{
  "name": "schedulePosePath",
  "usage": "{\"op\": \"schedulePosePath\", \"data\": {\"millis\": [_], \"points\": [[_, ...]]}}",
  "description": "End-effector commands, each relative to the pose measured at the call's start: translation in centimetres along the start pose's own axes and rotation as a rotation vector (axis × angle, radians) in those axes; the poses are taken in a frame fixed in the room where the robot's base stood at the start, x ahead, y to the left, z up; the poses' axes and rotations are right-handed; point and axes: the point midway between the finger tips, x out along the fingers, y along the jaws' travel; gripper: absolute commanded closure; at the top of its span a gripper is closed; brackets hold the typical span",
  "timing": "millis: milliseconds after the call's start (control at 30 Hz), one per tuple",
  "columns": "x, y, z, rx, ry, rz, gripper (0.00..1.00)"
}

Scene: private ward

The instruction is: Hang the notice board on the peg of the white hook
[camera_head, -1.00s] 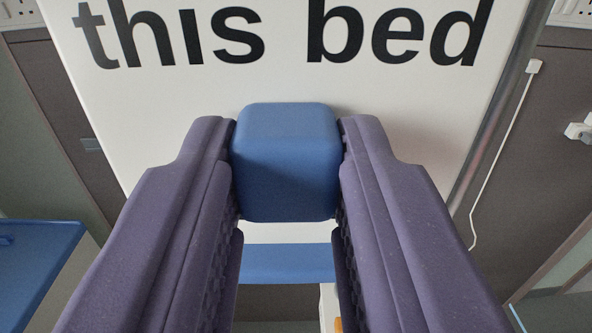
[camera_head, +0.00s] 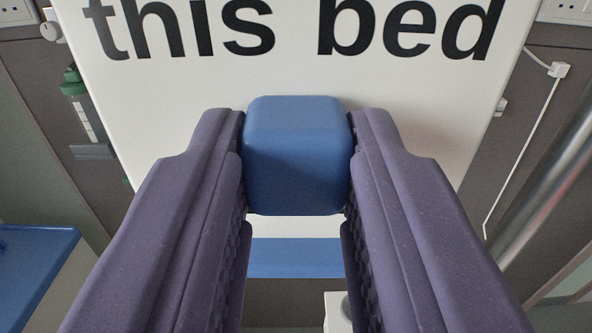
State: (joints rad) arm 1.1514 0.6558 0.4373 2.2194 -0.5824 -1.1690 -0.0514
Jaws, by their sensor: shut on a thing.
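The notice board (camera_head: 180,110) is a white panel with large black lettering reading "this bed". It fills the upper middle of the view, and its top runs out of frame. A blue block (camera_head: 298,155) stands out from the board's face. My gripper (camera_head: 298,165) has its two purple fingers on either side of this block and is shut on it. A blue strip (camera_head: 295,258) shows between the fingers below; I cannot tell whether it belongs to the board. I cannot make out the white hook or its peg.
A metal pole (camera_head: 548,190) slants along the right. A white plug and cable (camera_head: 522,150) hang on the dark wall behind. A green-topped fitting (camera_head: 80,105) is at the left. A blue surface (camera_head: 35,270) lies at lower left, and a white object (camera_head: 337,312) at bottom centre.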

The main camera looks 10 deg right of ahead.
Motion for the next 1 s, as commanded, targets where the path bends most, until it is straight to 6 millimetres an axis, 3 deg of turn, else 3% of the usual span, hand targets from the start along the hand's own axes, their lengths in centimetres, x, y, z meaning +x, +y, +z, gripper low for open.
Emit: {"op": "schedulePosePath", "data": {"millis": [1000], "points": [[-0.02, 0.02, 0.62, -0.001, 0.001, 0.000, 1.00]]}}
